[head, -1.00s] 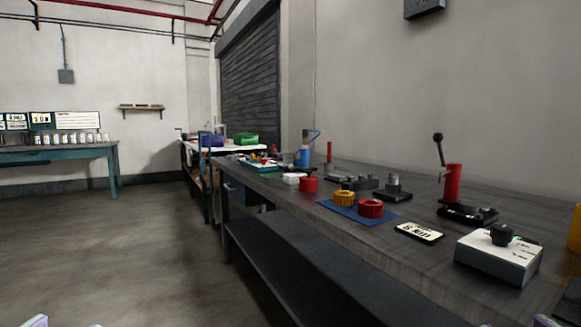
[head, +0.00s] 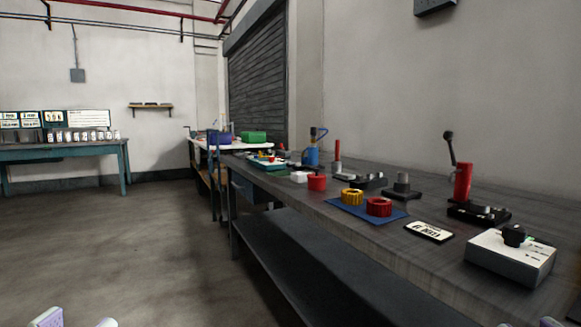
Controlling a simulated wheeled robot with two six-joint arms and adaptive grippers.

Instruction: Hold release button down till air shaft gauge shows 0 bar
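I cannot make out an air shaft, a pressure gauge or a release button in the head view. A light box with a black knob (head: 513,235) on top stands at the right end of the grey workbench (head: 400,245); small marks on its top are too small to read. My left gripper (head: 76,322) shows only as two separated pale fingertips at the bottom left edge, open and empty. My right gripper (head: 548,322) shows as a pale fingertip at the bottom right edge, with the rest out of frame. Both are low in front of the bench, apart from everything.
A red upright with a black lever (head: 462,180) stands behind the box. A teal table (head: 60,152) stands far left. The floor at left is clear.

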